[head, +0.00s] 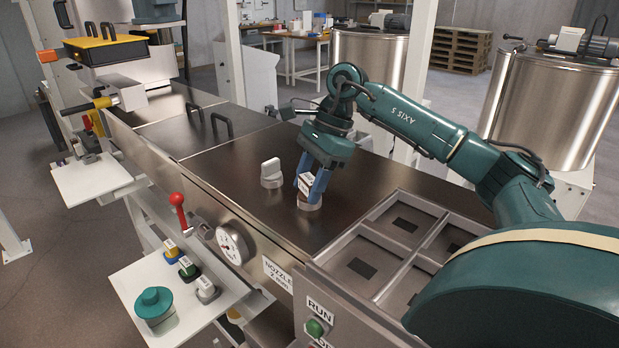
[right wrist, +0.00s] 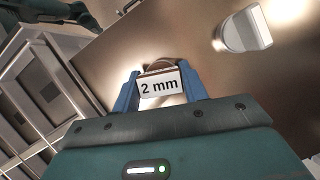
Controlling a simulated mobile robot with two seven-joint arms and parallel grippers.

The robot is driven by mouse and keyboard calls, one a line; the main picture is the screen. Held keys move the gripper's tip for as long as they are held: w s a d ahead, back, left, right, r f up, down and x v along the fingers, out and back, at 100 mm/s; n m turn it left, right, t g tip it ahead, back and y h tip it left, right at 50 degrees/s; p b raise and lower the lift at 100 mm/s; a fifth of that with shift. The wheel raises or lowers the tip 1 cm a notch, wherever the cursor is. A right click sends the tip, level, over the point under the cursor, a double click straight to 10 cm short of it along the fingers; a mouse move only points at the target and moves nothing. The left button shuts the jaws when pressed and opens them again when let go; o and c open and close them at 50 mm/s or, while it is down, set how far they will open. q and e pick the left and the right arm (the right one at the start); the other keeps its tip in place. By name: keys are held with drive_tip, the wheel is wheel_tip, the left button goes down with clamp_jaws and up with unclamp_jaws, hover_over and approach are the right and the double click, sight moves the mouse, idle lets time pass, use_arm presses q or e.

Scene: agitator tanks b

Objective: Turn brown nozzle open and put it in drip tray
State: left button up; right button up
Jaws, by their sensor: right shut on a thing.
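The brown nozzle (head: 306,182), with a white label, stands upright at a round metal socket (head: 309,204) on the dark machine top. My right gripper (head: 309,186) points down with its blue fingers shut on it. In the right wrist view the nozzle's label (right wrist: 159,86) reads "2 mm" between the fingertips (right wrist: 160,92). The fingers hide most of the nozzle, so its turn angle is hard to tell. A grey tray with compartments and dark squares (head: 366,231) is at the right; I cannot tell if it is the drip tray. My left gripper is not in view.
A pale grey knob (head: 271,173) stands left of the nozzle. A white shelf (head: 128,276) at lower left carries several labelled coloured pieces and a teal-lidded jar (head: 154,308).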

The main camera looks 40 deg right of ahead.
sight(309, 179)
drive_tip(key=shift+r+n+g+p, duration=0.1)
drive_tip(key=shift+n+g+p, duration=0.55)
drive_tip(key=shift+n, duration=0.75)
drive_tip(key=o, duration=1.7)
drive_tip(key=shift+c, duration=0.2)
drive_tip(key=shift+r+p, duration=0.35)
drive_tip(key=shift+r, duration=2.6)
